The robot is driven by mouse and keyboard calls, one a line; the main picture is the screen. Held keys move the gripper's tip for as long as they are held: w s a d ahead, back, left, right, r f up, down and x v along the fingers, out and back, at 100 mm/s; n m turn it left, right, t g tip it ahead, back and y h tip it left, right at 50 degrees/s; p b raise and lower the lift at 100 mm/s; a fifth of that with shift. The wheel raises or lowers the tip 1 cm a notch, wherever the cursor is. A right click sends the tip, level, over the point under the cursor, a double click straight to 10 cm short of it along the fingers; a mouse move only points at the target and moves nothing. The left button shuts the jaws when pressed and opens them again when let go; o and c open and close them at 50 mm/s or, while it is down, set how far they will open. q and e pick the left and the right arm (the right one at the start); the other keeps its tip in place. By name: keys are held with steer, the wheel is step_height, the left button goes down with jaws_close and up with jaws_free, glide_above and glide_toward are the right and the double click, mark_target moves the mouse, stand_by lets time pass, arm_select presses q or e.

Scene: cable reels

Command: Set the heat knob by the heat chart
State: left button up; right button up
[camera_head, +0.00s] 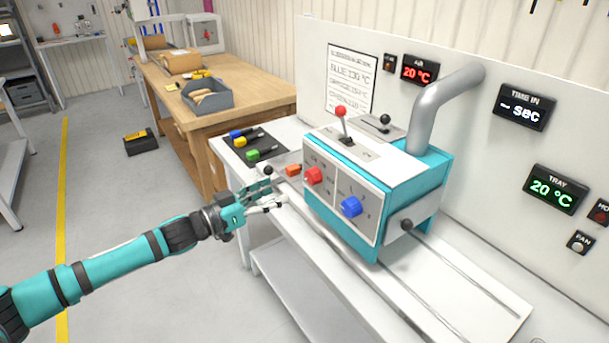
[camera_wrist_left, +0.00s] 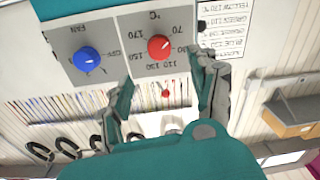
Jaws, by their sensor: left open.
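The red heat knob (camera_head: 314,175) is on the front panel of the teal and white heater box (camera_head: 345,190). In the left wrist view the red knob (camera_wrist_left: 159,47) sits on a °C dial that appears upside down; its exact setting is hard to read. The heat chart (camera_head: 351,80) hangs on the back panel, and a line about blue at 130 °C is partly legible. It also shows inverted in the left wrist view (camera_wrist_left: 221,28). My left gripper (camera_head: 276,193) is open and empty, left of the knob and apart from it. In the wrist view its fingers (camera_wrist_left: 165,88) spread below the knob.
The blue fan knob (camera_head: 351,207) is right of the red one. A red-tipped lever (camera_head: 341,112) stands on the box, with a grey pipe (camera_head: 436,100) behind. A black mat (camera_head: 252,146) holds coloured pieces. The tray display (camera_head: 555,188) reads 20 °C.

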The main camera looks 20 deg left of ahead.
mark_target(309, 177)
arm_select(q)
steer(key=p+x, duration=0.2)
steer(key=x, duration=0.7)
steer(key=shift+w+d, duration=0.15)
steer(key=shift+w, duration=0.1)
arm_select(e)
steer(key=shift+w+d+r, duration=0.1)
steer(key=shift+w+r, duration=0.25)
steer(key=shift+r, duration=0.25)
steer(key=shift+w+d+r, duration=0.1)
steer(key=shift+w+r, duration=0.2)
steer(key=shift+r, duration=0.3)
arm_select(q)
steer(key=shift+c, duration=0.2)
arm_select(e)
steer(key=shift+s+a, duration=0.1)
steer(key=shift+a, duration=0.05)
arm_select(q)
steer(key=shift+c, duration=1.2)
steer(key=c, duration=0.9)
steer(key=shift+o, duration=0.2)
arm_select(e)
steer(key=shift+s+a, duration=0.15)
steer(key=shift+s, duration=0.05)
